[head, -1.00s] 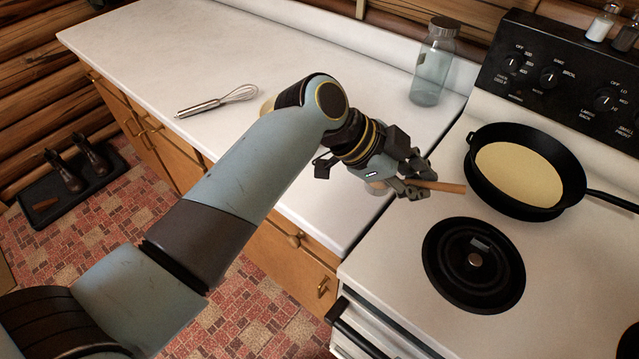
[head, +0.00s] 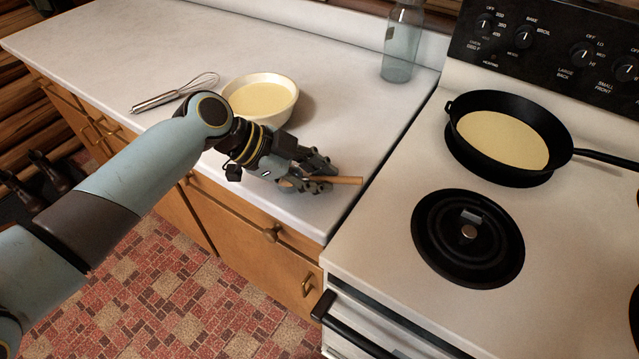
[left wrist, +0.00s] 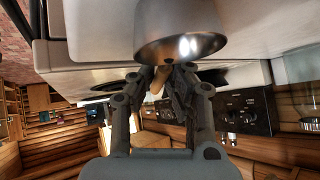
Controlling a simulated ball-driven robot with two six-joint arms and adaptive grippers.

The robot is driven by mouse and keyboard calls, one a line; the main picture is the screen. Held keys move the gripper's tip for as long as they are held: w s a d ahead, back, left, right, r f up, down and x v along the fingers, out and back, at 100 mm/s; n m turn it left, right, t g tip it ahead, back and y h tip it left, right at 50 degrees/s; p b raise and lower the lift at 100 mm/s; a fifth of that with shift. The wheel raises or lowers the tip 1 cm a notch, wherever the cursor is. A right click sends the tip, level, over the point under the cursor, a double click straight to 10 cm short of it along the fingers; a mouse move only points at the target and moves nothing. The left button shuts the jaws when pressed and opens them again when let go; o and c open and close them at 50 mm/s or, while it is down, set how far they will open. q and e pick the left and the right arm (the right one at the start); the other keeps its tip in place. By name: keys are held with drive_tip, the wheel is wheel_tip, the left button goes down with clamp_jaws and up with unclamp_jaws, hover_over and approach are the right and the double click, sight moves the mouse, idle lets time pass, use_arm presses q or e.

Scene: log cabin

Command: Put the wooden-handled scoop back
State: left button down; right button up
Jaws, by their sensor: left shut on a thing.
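The wooden-handled scoop shows its wooden handle (head: 343,180) in the head view, sticking out to the right of my left gripper (head: 312,181). In the left wrist view its shiny metal bowl (left wrist: 180,38) is large at the top, just beyond the fingertips. My left gripper (left wrist: 162,80) is shut on the scoop's handle. It is over the right front part of the white counter, near the stove; whether the scoop touches the counter I cannot tell. The scoop's bowl is hidden in the head view. My right gripper is not in view.
A white bowl of pale batter (head: 291,101) stands behind my left gripper. A whisk (head: 176,92) lies to its left. A glass bottle (head: 402,45) stands at the back. A black skillet (head: 566,158) with batter is on the stove (head: 374,222). The left counter (head: 75,55) is clear.

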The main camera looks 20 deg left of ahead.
use_arm(q)
drive_tip(key=shift+f, duration=0.15)
drive_tip(key=c, duration=1.5)
unclamp_jaws()
drive_tip(key=shift+o, duration=0.7)
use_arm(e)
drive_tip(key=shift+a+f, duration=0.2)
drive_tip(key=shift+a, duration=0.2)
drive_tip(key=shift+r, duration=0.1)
use_arm(q)
drive_tip(key=shift+a+r, duration=0.1)
drive_tip(key=shift+r, duration=0.2)
drive_tip(key=b+v, duration=0.1)
drive_tip(key=v, duration=1)
drive_tip(key=shift+s+a+r, duration=0.2)
drive_tip(key=shift+r, duration=0.05)
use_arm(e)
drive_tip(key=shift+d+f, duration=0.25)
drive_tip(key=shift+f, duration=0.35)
